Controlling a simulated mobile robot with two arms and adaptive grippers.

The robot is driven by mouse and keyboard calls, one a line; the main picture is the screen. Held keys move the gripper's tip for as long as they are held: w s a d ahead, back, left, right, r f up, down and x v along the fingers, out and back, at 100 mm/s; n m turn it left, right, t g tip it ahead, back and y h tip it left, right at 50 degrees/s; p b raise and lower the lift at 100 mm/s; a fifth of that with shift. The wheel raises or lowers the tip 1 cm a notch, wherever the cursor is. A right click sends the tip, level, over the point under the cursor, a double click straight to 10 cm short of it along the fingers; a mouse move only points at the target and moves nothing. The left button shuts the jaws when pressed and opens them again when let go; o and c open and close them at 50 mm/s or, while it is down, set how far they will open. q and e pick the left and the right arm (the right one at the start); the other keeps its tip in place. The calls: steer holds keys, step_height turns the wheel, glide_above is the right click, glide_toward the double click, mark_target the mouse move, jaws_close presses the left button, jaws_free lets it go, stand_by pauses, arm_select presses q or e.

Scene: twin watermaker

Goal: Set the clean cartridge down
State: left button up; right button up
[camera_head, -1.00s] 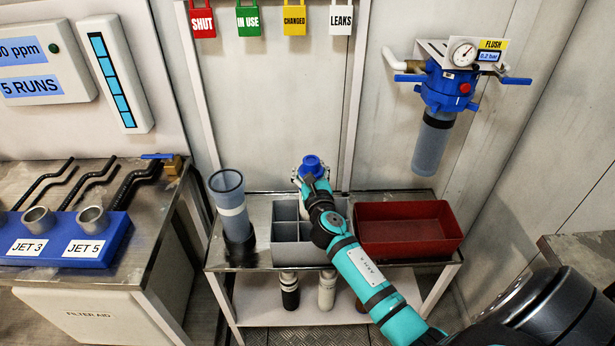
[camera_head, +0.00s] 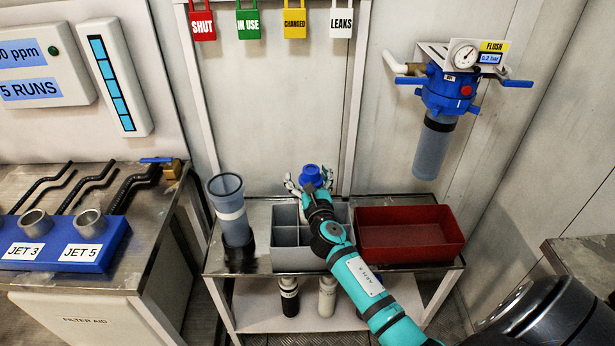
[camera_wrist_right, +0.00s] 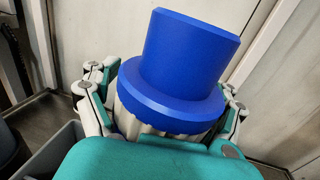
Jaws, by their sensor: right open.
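My left gripper is out of view.
The grey divided bin (camera_head: 291,259) stands in front, with a red tray (camera_head: 410,257) to its right. A clear housing with a white band (camera_head: 231,208) stands at left. The blue filter head (camera_head: 447,90) hangs on the wall. Dark and pale bottles stand on the lower shelf.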

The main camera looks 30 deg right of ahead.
steer(key=shift+r, duration=0.1)
steer(key=v, duration=1.2)
stand_by(0.4)
